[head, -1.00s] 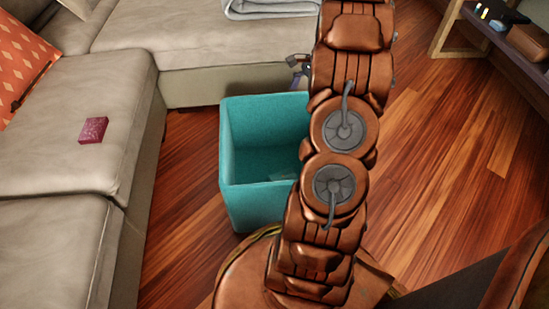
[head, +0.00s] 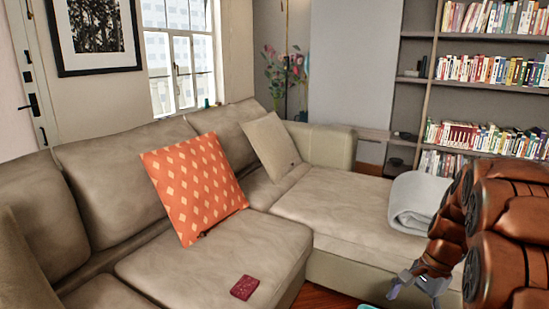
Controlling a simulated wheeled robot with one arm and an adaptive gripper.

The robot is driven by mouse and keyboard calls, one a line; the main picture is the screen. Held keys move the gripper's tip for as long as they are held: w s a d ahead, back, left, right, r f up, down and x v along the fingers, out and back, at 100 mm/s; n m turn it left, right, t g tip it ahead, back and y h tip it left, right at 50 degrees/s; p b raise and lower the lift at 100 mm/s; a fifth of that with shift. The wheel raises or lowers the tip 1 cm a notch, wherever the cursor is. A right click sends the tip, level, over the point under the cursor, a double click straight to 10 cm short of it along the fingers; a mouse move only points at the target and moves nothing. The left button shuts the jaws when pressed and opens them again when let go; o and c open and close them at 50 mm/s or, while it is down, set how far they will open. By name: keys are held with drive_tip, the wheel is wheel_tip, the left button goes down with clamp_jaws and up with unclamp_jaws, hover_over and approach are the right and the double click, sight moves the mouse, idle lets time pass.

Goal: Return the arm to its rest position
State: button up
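My copper-coloured arm (head: 505,235) stands folded at the lower right of the head view. My gripper (head: 415,290), small and grey, hangs from its end near the bottom edge, over the area in front of the sofa's chaise. Its fingers are small and partly cut off by the frame, so I cannot tell whether they are open or shut. I see nothing held in it.
A beige corner sofa (head: 270,245) fills the middle. A sliver of teal bin (head: 368,307) shows below. Bookshelves (head: 490,75) stand behind.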

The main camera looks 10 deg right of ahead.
drive_tip(key=s+a+r+n+g+h+p, duration=0.1)
drive_tip(key=s+a+r+n+p, duration=0.25)
drive_tip(key=a+r+p, duration=0.35)
drive_tip(key=s+a+r+n+h+p, duration=0.1)
drive_tip(key=s+a+r+n+p, duration=0.25)
drive_tip(key=a+r, duration=0.45)
drive_tip(key=s+a+r+n+p, duration=0.2)
drive_tip(key=s+r+n+p, duration=0.1)
drive_tip(key=s+r+p, duration=0.4)
drive_tip(key=s+a+r+n+h+p, duration=0.1)
drive_tip(key=s+a+r+n+p, duration=0.1)
drive_tip(key=s+r+n+p, duration=0.2)
drive_tip(key=s+r+p, duration=0.2)
drive_tip(key=s, duration=0.1)
drive_tip(key=shift+a+r+p, duration=0.3)
drive_tip(key=shift+r+p, duration=0.05)
drive_tip(key=shift+s, duration=0.1)
drive_tip(key=shift+c, duration=0.3)
